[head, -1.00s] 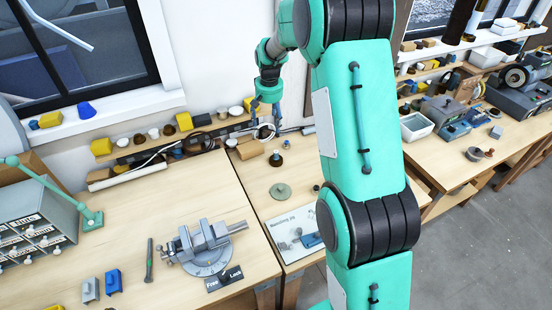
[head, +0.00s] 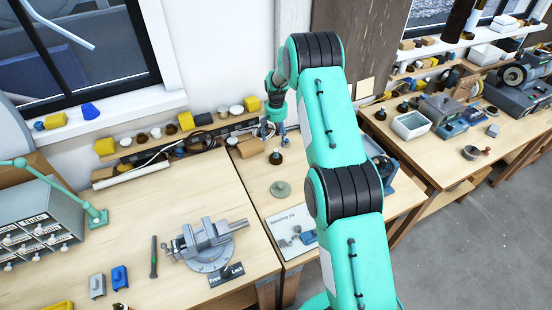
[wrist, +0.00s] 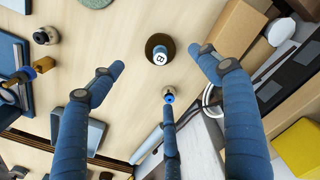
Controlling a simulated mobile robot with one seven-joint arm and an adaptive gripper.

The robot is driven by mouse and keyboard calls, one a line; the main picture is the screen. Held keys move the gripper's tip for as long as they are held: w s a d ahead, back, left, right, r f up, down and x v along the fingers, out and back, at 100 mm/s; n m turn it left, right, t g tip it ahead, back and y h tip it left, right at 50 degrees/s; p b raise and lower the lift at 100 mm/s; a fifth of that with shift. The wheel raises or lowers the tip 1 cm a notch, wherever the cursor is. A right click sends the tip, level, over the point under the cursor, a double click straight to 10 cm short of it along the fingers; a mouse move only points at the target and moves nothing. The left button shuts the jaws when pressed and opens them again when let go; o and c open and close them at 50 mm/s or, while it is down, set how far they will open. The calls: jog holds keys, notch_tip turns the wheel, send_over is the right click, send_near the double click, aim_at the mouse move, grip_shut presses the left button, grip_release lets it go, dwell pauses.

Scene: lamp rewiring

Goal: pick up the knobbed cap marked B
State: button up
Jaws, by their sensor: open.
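The knobbed cap marked B (wrist: 160,50) stands upright on the bench, with a dark round base and a pale top bearing a dark label. In the head view the cap (head: 276,158) is a small dark piece just below the fingers. My gripper (wrist: 162,72) is open and empty, with blue fingers spread to the left, right and bottom of the wrist view. The cap shows in the gap between the left and right fingers, apart from them. In the head view my gripper (head: 273,130) hangs above the cap.
A cardboard box (head: 250,147) stands close to the left of the cap. A green disc (head: 281,189) lies on the bench in front. A vise (head: 207,242) stands at the left. Another dark knobbed piece (wrist: 45,35) is at the upper left of the wrist view.

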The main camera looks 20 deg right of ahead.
aim_at(276, 156)
jog(key=shift+f+p, duration=0.6)
jog(key=shift+f, duration=3.7)
jog(key=shift+w+f+p, duration=0.15)
jog(key=shift+f+p, duration=0.55)
jog(key=shift+f, duration=1.85)
jog(key=shift+c, duration=0.5)
jog(key=c, duration=1.2)
